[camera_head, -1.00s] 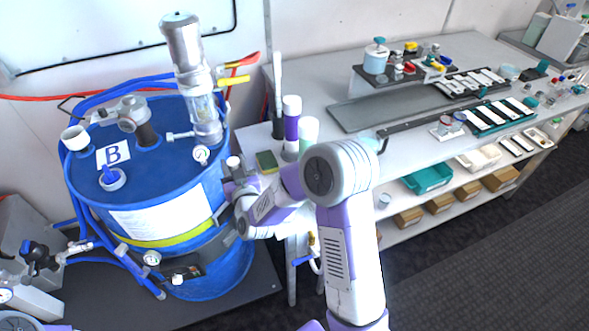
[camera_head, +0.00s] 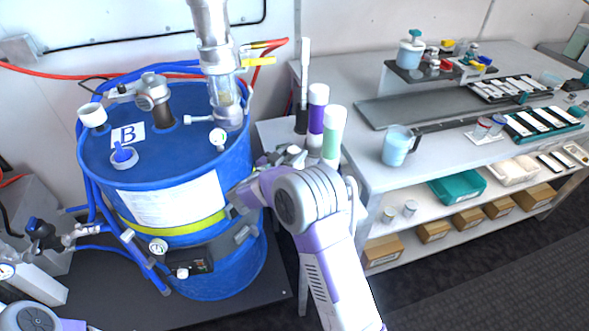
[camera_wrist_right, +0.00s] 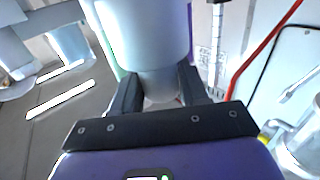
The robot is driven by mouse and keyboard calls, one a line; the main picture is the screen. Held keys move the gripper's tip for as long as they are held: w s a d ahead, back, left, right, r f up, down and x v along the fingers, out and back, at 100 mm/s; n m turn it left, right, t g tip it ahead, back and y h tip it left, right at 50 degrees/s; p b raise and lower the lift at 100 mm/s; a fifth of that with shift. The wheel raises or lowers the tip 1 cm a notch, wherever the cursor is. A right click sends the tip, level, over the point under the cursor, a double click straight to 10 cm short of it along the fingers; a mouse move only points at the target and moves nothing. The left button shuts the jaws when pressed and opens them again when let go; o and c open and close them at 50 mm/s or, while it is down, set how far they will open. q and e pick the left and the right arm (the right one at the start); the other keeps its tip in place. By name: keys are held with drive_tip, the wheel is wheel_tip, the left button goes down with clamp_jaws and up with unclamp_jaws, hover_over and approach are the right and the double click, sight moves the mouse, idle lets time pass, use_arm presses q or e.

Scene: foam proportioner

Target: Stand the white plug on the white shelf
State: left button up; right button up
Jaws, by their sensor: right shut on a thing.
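My right gripper (camera_head: 284,157) is just right of the blue drum, in front of the bottles on the bench's left end. In the right wrist view its dark fingers (camera_wrist_right: 160,86) are shut on a pale rounded piece, which I take to be the white plug (camera_wrist_right: 160,92). Only part of it shows between the fingers; its ends are hidden. The white shelf (camera_head: 440,236) runs below the worktop, to the right of my right arm. My left gripper is out of view; only a bit of my left arm shows at the bottom left.
The blue drum (camera_head: 165,178) stands at left. A purple-banded bottle (camera_head: 316,118) and a green-banded bottle (camera_head: 333,133) stand close behind my gripper. A pale blue jug (camera_head: 396,147) sits near the worktop's front edge.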

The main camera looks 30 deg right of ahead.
drive_tip(key=shift+f+b, duration=0.8)
drive_tip(key=shift+f, duration=1.85)
drive_tip(key=shift+f, duration=0.15)
drive_tip(key=o, duration=1.1)
drive_tip(key=shift+a+r, duration=0.2)
drive_tip(key=p+v, duration=0.2)
drive_tip(key=v, duration=0.9)
drive_tip(key=shift+s+a+f+p, duration=0.1)
drive_tip(key=shift+s+a+p, duration=0.15)
drive_tip(key=shift+p, duration=0.1)
